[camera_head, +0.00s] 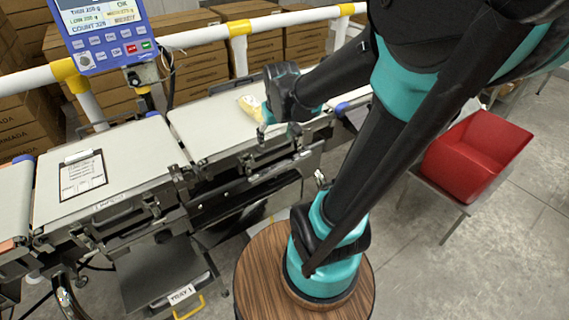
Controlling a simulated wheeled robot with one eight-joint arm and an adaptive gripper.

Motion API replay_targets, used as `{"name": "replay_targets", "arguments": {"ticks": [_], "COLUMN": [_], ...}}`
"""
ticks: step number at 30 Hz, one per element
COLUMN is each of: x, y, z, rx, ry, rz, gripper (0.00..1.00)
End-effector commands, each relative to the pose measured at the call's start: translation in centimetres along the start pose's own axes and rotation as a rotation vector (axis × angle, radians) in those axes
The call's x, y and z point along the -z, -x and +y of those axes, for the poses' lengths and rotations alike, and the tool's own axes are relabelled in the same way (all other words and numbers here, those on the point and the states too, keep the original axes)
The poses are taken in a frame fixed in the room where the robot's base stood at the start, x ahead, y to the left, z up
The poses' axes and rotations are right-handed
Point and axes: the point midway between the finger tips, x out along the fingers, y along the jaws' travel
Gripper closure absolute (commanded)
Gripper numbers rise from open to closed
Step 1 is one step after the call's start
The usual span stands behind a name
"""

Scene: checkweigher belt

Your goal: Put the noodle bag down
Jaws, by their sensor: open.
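The noodle bag (251,106) is a small yellow and white packet on the right part of the checkweigher belt (205,117). My gripper (266,122) is low over the belt, at the bag's right and near side. Its jaws are open. The bag is partly hidden behind the gripper and wrist, so I cannot tell whether a finger touches it.
A clipboard (83,174) lies on the left belt section. A blue control panel (105,32) stands behind. A yellow and white rail (200,37) and stacked cartons (190,75) line the back. A red bin (470,155) stands on a stand at right.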

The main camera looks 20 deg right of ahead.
Motion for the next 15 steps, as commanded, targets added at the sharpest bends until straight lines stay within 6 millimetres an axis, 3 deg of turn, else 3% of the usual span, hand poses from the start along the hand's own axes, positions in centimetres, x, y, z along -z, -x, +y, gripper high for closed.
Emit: {"name": "replay_targets", "arguments": {"ticks": [1, 3, 6, 9, 15], "x": [-3.2, -6.6, -9.9, -11.5, -11.7], "y": [-0.8, -1.7, -2.6, -3.0, -3.1], "z": [0.0, -0.2, -0.4, -0.6, -0.6], "rx": [0.002, 0.006, 0.009, 0.011, 0.012], "ry": [-0.031, -0.069, -0.107, -0.126, -0.129], "rz": [0.008, 0.019, 0.029, 0.034, 0.035], "gripper": [0.32, 0.32, 0.32, 0.32, 0.32]}}
